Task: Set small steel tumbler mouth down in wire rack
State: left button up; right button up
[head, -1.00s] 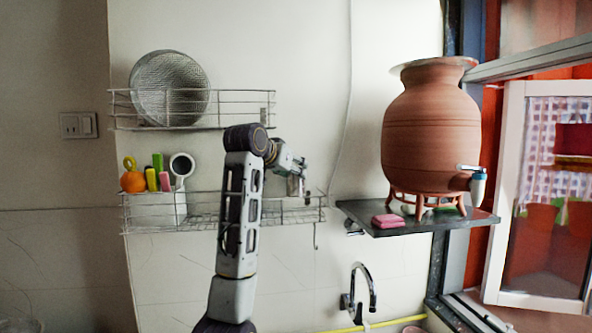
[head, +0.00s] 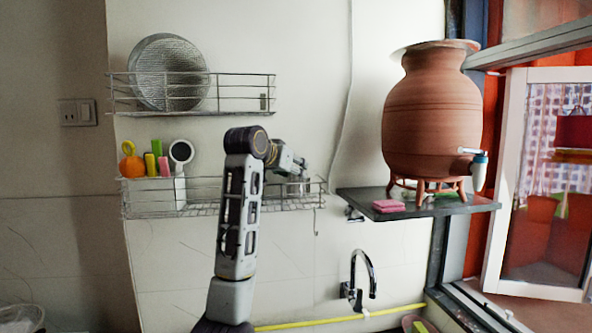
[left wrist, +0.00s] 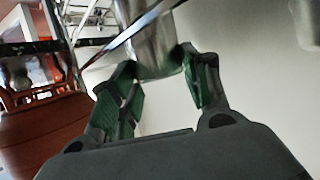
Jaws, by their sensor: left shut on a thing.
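The small steel tumbler (left wrist: 150,42) is between the green-padded fingers of my left gripper (left wrist: 160,82), which is shut on it. In the head view the tumbler (head: 293,188) shows small and partly hidden at the right end of the lower wire rack (head: 205,208). My left gripper (head: 303,168) is just above the rack's top rail there. In the left wrist view a rail crosses in front of the tumbler. I cannot tell which way its mouth faces or whether it touches the rack floor. My right gripper is not in view.
An upper rack (head: 235,98) holds a round metal tray (head: 168,72). A clay pot (head: 430,110) stands on a dark shelf (head: 460,206) to the right, with a tap (head: 358,280) below.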

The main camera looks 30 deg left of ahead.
pick_arm(q)
jog(key=shift+f+b, duration=0.35)
jog(key=shift+f, duration=0.35)
jog(key=o, duration=1)
jog(key=shift+o, duration=0.5)
jog(key=shift+a+f, duration=0.1)
jog(key=shift+f, duration=0.05)
jog(key=shift+f, duration=0.1)
jog(key=v, duration=1.1)
jog(key=shift+r, duration=0.35)
